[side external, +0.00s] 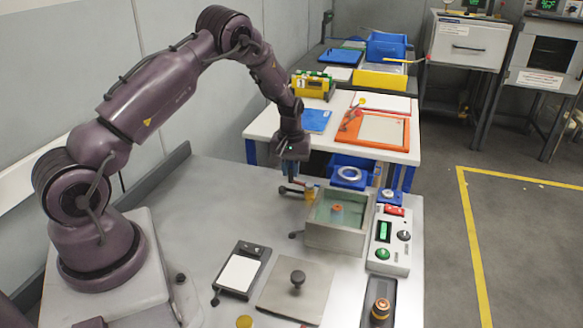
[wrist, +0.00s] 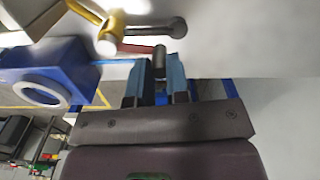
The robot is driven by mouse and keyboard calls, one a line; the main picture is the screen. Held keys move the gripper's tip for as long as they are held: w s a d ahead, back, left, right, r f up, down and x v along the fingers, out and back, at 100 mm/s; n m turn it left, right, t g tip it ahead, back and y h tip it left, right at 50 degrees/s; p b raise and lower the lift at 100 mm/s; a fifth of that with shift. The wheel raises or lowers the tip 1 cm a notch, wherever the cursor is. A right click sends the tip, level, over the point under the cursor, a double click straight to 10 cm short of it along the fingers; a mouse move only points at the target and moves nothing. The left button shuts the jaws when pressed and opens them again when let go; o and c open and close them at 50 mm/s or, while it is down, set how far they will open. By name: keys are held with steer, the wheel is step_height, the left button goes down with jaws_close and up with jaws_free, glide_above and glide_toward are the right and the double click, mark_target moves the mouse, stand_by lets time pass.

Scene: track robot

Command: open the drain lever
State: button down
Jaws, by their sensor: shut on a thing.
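The drain lever (side external: 291,189) shows in the side view beside the grey tank (side external: 332,236), at the tank's back left. In the wrist view, a reddish bar (wrist: 135,48) runs from the yellow valve fitting (wrist: 110,24) to a dark upright grip (wrist: 159,62). A second dark arm with a round end (wrist: 176,27) also extends from the fitting. My gripper (side external: 294,178) points down at the lever; its blue fingers (wrist: 158,68) are shut on the dark grip. The fingers partly hide the grip's lower end.
The tank holds liquid and an orange-topped object (side external: 337,209). A blue block with a white ring (side external: 349,175) stands behind it. A control box (side external: 390,242) is at its right; a scale (side external: 242,269) and a knobbed lid (side external: 295,291) lie in front. Bench space to the left is clear.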

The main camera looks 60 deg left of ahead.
mark_target(291, 170)
steer(key=shift+s, duration=0.1)
steer(key=c, duration=1.1)
jaws_free()
steer(key=shift+r, duration=0.1)
step_height(291, 170, up, 13)
